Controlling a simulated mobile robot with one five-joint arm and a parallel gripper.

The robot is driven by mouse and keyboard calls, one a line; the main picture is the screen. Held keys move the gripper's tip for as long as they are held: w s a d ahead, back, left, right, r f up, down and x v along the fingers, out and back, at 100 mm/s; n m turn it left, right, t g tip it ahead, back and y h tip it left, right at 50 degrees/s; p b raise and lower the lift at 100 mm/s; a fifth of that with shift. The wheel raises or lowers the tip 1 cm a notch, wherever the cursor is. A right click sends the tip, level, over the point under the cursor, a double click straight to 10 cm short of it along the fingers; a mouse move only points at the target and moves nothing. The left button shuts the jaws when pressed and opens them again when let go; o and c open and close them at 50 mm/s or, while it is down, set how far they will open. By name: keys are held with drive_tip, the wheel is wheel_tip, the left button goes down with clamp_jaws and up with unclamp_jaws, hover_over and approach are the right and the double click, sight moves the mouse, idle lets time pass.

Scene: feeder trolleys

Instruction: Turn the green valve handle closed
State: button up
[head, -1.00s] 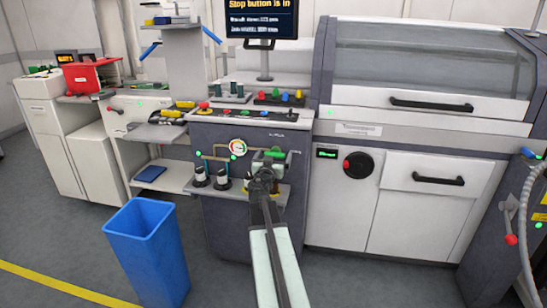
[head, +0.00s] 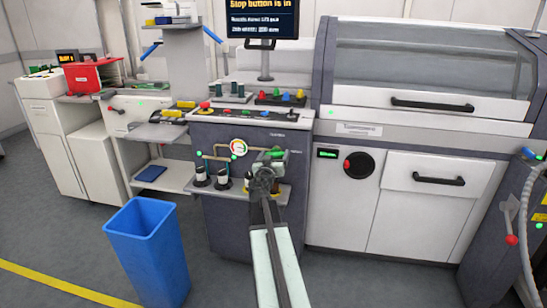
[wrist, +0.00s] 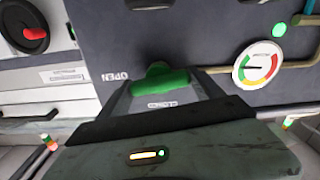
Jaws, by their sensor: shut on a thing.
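The green valve handle (head: 275,153) is on the front of the dark cabinet, right of the round gauge. In the wrist view the handle (wrist: 160,82) lies crosswise between my fingers, with its green hub behind it. A pipe runs from the hub toward the gauge. An upside-down "OPEN" label (wrist: 115,77) is beside the handle. My gripper (head: 268,161) is at the valve and shut on the handle; in the wrist view my gripper (wrist: 160,100) fills the lower middle. In the head view my gripper covers part of the valve.
The gauge (head: 238,147) and pipes are left of the valve. Black-and-white cylinders (head: 201,177) stand on a shelf below. A blue bin (head: 147,252) stands on the floor at left. A white cabinet with a red-and-black knob (head: 358,165) is at right.

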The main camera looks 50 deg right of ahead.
drive_tip(key=n, duration=0.4)
drive_tip(key=shift+d, duration=0.15)
drive_tip(key=n, duration=0.8)
drive_tip(key=shift+s+f+n, duration=0.1)
drive_tip(key=shift+n, duration=2)
drive_tip(key=o, duration=1.4)
drive_tip(key=shift+c, duration=0.2)
